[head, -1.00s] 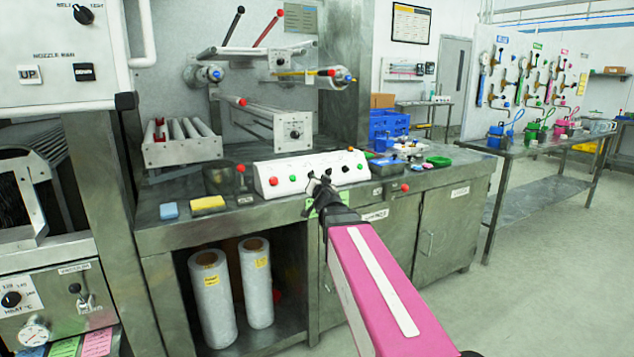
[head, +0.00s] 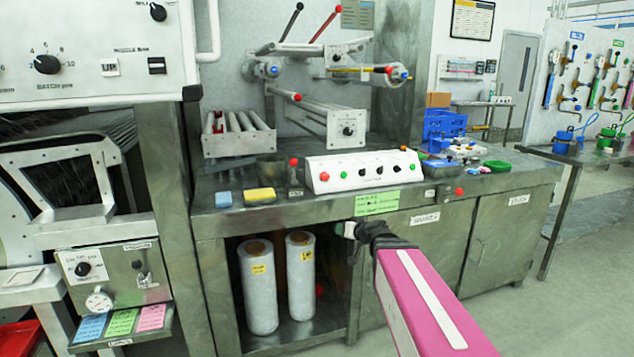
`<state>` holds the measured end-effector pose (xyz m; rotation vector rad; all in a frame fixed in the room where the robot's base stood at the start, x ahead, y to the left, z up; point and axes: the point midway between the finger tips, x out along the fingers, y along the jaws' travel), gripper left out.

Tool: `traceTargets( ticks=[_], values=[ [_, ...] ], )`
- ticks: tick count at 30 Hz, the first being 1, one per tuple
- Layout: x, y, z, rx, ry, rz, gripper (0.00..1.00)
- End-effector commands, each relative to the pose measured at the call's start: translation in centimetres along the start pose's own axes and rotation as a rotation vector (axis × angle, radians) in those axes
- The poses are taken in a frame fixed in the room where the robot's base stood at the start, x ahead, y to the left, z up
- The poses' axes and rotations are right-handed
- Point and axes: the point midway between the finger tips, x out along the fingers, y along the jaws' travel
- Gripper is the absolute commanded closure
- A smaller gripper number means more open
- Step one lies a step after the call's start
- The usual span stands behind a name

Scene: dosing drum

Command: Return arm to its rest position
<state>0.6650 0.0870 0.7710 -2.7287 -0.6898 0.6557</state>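My pink arm reaches in from the lower right of the head view. My gripper (head: 350,229) is small and dark at its far end, in front of the bench's front edge and below the green label (head: 377,202). Its fingers are too small and too much hidden by the wrist to tell if they are open or shut. I see nothing clearly held in it.
The steel bench (head: 470,187) carries a white button box (head: 362,171), a yellow sponge (head: 259,196) and a blue sponge (head: 223,199). White film rolls (head: 258,290) stand on the shelf below. A grey machine (head: 110,272) stands at left. Floor at right is clear.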

Motion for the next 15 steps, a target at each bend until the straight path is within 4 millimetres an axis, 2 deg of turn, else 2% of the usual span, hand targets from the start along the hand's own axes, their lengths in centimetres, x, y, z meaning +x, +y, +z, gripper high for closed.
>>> traceTargets(
  ticks=[1,3,9,12,15],
  values=[
    [-0.2,0.0,2.5,0.005,-0.087,-0.004,0.63],
    [-0.6,0.3,5.9,0.017,-0.215,0.002,0.63],
    [-3.5,2.2,15.2,0.071,-0.590,0.115,0.63],
    [-5.8,3.6,19.2,0.105,-0.763,0.222,0.63],
    [-8.2,4.9,22.1,0.133,-0.901,0.340,0.63]
  ],
)
